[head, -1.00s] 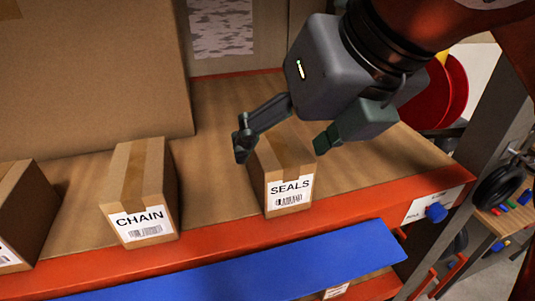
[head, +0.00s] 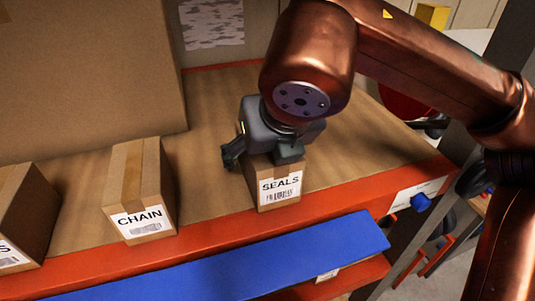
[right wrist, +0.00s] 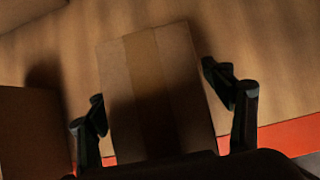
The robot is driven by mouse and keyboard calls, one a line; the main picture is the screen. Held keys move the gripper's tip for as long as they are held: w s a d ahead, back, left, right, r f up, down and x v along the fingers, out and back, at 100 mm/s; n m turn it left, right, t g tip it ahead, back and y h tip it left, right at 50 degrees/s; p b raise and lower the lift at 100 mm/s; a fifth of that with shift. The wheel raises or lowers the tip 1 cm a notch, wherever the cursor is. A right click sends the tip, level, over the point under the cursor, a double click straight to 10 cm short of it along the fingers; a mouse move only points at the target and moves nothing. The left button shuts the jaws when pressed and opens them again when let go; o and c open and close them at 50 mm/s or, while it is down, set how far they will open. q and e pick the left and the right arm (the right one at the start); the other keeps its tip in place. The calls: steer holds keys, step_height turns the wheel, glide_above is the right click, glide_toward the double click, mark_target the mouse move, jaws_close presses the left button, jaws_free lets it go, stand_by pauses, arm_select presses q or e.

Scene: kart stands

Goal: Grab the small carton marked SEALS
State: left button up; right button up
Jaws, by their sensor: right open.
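The small SEALS carton (head: 279,190) stands upright near the front edge of the shelf, its white label facing forward. My right gripper (head: 262,160) is above it, pointing down, and hides most of its top in the head view. In the right wrist view the carton (right wrist: 158,85) lies between the two fingers of my right gripper (right wrist: 168,118). The fingers are spread, with a visible gap on the right side and a smaller one on the left. My left gripper is not in view.
The CHAIN carton (head: 141,190) stands to the left, and another carton (head: 22,215) is at the far left. A large box (head: 90,75) stands behind them. The shelf (head: 215,110) has an orange front edge, with a blue panel (head: 240,268) below it.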

steer(key=shift+w, duration=0.1)
steer(key=shift+c, duration=0.3)
steer(key=shift+a, duration=0.1)
steer(key=shift+c, duration=0.9)
steer(key=c, duration=1.5)
